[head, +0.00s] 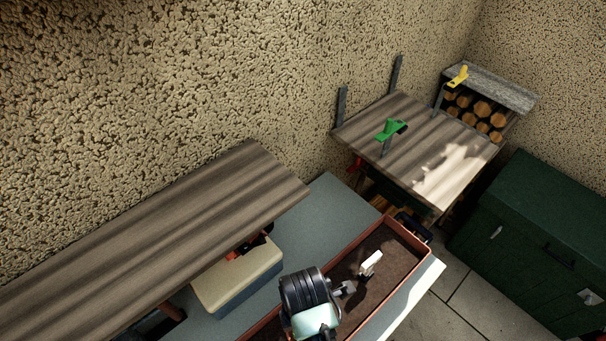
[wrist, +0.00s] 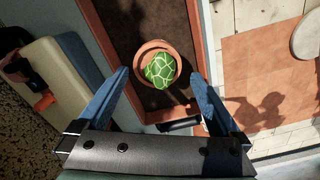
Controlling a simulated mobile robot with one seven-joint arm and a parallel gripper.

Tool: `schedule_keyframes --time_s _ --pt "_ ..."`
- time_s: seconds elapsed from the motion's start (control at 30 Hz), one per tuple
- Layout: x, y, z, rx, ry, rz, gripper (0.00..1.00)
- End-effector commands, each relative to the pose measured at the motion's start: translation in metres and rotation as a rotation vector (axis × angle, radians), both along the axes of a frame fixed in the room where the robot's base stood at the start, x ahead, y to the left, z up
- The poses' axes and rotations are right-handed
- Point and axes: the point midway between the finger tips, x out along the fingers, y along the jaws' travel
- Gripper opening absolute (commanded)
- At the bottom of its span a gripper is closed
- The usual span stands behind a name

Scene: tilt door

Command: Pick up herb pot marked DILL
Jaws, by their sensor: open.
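A round terracotta pot (wrist: 140,55) holding a green plant with pale lines (wrist: 161,70) shows in the wrist view. It stands in a long terracotta-rimmed trough (head: 409,237) with a dark brown bottom. No DILL mark is readable on it. My gripper (wrist: 158,76) is open, its two blue fingers on either side of the pot as seen from the wrist, with nothing held. The height gap between the fingertips and pot is unclear. In the head view my gripper (head: 358,276) is over the trough, and I cannot make out the pot there.
A cream-and-blue box (head: 238,278) stands left of the trough, partly under a wooden board (head: 150,245). A dark green cabinet (head: 535,235) is at right, with tiled floor between.

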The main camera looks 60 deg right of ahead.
Motion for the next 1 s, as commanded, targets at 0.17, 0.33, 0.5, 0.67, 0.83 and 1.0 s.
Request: schedule_keyframes --time_s 0.17,0.33,0.5,0.67,0.83,1.0 --pt "0.001 -0.001 -0.021 0.001 0.002 -0.001 1.0" --pt "0.001 -0.001 -0.036 0.001 0.001 0.0 1.0" --pt "0.001 -0.001 -0.039 -0.001 -0.001 0.0 1.0" --pt "0.001 -0.001 -0.039 -0.001 -0.001 0.0 0.91" --pt "0.001 -0.001 -0.039 -0.001 -0.001 0.0 0.6" --pt "0.001 -0.001 -0.039 -0.001 -0.001 0.0 0.3"
